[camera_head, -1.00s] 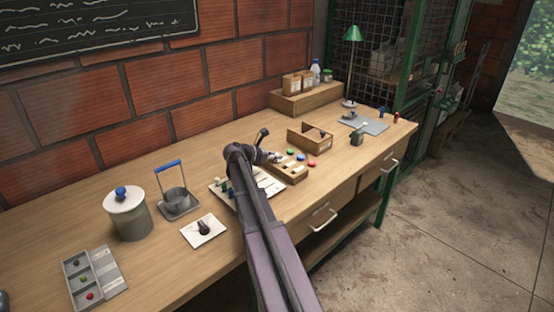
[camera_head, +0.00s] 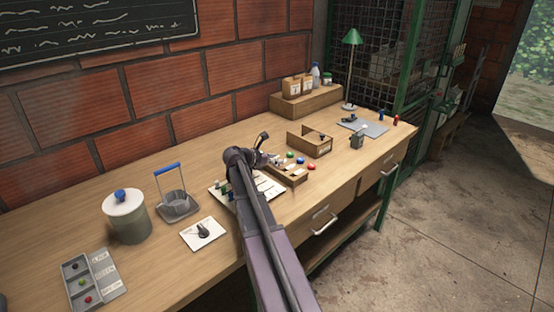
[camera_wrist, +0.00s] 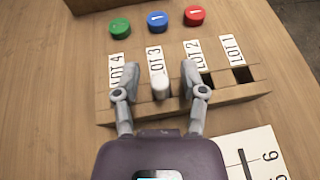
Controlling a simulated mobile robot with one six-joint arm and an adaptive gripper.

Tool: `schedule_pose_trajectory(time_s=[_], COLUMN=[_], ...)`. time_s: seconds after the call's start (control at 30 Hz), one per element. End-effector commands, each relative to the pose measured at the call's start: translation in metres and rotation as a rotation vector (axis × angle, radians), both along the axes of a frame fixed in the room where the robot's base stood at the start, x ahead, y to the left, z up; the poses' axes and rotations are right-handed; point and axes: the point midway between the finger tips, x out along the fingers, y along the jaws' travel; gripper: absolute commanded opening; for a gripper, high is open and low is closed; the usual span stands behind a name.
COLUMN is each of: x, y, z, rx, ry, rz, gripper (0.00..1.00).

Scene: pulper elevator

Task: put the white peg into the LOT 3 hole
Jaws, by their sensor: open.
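The white peg (camera_wrist: 160,84) stands at the LOT 3 place of the wooden rack (camera_wrist: 225,92), just below the LOT 3 label (camera_wrist: 155,58), and appears seated in that hole. My gripper (camera_wrist: 160,78) is open, one finger on each side of the peg, with gaps between fingers and peg. The LOT 1 hole (camera_wrist: 241,75) is dark and empty. The LOT 2 hole (camera_wrist: 207,80) is partly covered by the right finger, and the left finger hides the LOT 4 hole. The rack also shows in the head view (camera_head: 290,176), where my arm partly covers this area.
Green (camera_wrist: 120,27), blue (camera_wrist: 157,20) and red (camera_wrist: 194,15) caps lie behind the rack. An open wooden box (camera_head: 318,146) stands farther back. A numbered white sheet (camera_wrist: 255,155) lies in front of the rack. A lidded pot (camera_head: 126,218) stands at the left.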

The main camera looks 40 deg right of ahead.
Motion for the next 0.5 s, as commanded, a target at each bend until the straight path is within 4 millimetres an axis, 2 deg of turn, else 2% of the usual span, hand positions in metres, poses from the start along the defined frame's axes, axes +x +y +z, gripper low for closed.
schedule_pose_trajectory(time_s=[0.2, 0.5], x=[0.0, 0.003], y=[0.002, 0.038], z=[0.005, 0.021], rx=[0.0, 0.0], ry=[0.0, -0.001], rz=[0.001, 0.002], gripper=[0.54, 0.54])
